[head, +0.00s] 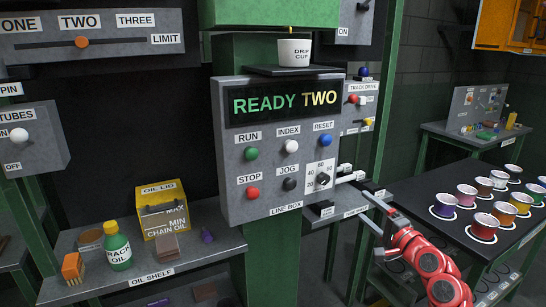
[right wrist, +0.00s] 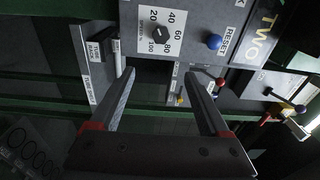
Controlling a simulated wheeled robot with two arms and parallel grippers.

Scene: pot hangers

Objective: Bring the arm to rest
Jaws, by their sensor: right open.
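My right gripper (head: 370,208) is at the lower right of the control box in the head view, at the end of my red arm. It is open and empty, and in the right wrist view its two fingers (right wrist: 160,78) stand wide apart with nothing between them. The dial also shows ahead of the fingers in the right wrist view (right wrist: 161,34). My left gripper is not in view.
A dark table (head: 412,205) with several colored cups is right of my arm. The oil shelf (head: 190,262) at lower left holds a rack oil bottle (head: 117,250) and a yellow chain oil box (head: 153,220). A white drip cup (head: 294,52) stands above the READY TWO display (head: 285,103).

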